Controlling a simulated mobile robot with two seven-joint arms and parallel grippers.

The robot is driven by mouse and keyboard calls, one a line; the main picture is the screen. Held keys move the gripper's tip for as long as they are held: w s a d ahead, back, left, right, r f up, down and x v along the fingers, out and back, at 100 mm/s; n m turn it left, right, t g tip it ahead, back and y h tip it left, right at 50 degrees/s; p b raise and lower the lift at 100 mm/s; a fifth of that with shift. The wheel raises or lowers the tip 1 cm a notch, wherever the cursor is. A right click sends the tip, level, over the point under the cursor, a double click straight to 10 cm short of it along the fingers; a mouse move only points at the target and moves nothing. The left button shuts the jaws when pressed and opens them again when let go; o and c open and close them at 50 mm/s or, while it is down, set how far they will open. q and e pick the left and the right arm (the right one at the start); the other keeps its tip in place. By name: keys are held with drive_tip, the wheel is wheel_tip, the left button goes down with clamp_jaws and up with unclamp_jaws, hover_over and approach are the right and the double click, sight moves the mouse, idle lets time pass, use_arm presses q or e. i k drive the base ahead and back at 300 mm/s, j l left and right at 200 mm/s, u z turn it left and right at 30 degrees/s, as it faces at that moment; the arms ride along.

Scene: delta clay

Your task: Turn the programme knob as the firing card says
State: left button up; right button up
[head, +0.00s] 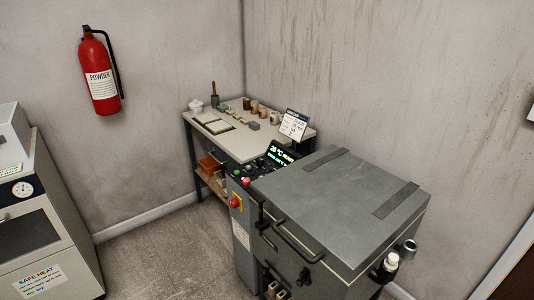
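The grey kiln (350,200) stands at the lower centre right with its flat lid down. Its control panel (255,178) is at the left back edge of the lid. The panel has a lit display (281,153) with green text reading about 20 °C. Small knobs or buttons show on the panel, but they are too small to tell which is the programme knob or where it points. A white card with a dark header (294,125), likely the firing card, stands upright on the table behind; its writing is unreadable here. Neither gripper is in view.
A work table (243,148) with pots, tiles and small blocks stands in the corner. A red button (234,203) is on the kiln's left side. A "SAFE HEAT" cabinet (40,235) is at left. Floor (165,255) between is clear.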

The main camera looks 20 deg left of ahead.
sight(259, 161)
drive_tip(key=i+j, duration=0.1)
drive_tip(key=j, duration=0.2)
drive_tip(key=i+j+z, duration=0.15)
drive_tip(key=j, duration=0.4)
drive_tip(key=i+j, duration=0.15)
drive_tip(key=j, duration=0.3)
drive_tip(key=i+j+z, duration=0.1)
drive_tip(key=j, duration=0.35)
drive_tip(key=i+j, duration=0.15)
drive_tip(key=j, duration=0.3)
drive_tip(key=i+j, duration=0.1)
drive_tip(key=j, duration=0.35)
drive_tip(key=z, duration=0.05)
